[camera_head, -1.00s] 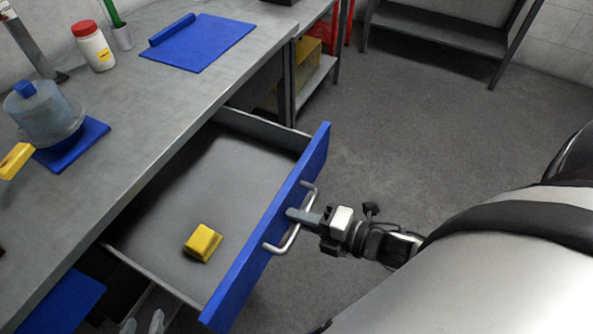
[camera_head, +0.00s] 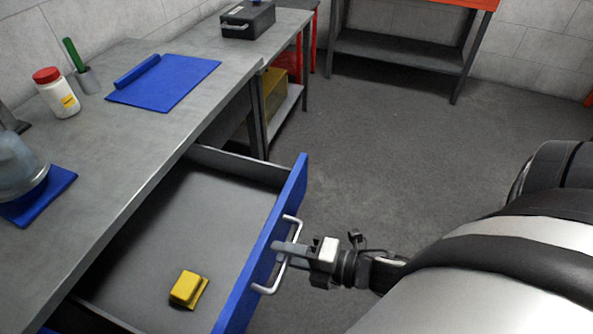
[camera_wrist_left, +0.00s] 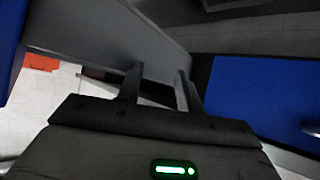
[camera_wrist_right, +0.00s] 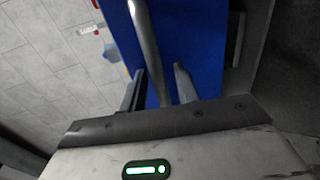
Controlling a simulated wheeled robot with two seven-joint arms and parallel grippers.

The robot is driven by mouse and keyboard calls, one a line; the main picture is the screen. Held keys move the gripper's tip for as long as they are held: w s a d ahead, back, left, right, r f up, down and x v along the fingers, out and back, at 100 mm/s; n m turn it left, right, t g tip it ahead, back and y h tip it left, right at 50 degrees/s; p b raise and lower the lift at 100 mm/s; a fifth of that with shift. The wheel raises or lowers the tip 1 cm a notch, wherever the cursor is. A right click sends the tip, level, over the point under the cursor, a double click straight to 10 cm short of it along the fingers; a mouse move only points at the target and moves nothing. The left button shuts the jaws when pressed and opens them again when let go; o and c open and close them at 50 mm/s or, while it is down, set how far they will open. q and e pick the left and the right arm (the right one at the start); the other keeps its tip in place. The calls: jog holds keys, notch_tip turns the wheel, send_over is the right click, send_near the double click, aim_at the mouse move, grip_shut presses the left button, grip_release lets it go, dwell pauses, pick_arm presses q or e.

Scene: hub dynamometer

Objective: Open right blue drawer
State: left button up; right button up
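The blue-fronted drawer (camera_head: 262,262) is pulled well out from under the grey workbench (camera_head: 150,150). Its grey interior holds a yellow block (camera_head: 188,287). A silver bar handle (camera_head: 292,228) is on the front. My right gripper (camera_head: 284,249) is at this handle. In the right wrist view its fingers (camera_wrist_right: 160,88) stand apart on either side of the handle bar (camera_wrist_right: 147,45), with gaps visible, in front of the blue drawer front (camera_wrist_right: 200,45). My left gripper (camera_wrist_left: 158,85) is outside the head view. Its fingers are apart with nothing seen between them. Blue panels show in the left wrist view.
A black box (camera_head: 248,20) stands farther back. Grey floor (camera_head: 390,130) right of the drawer is clear.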

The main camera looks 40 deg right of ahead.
jog(key=v, duration=1.6)
jog(key=shift+f, duration=0.1)
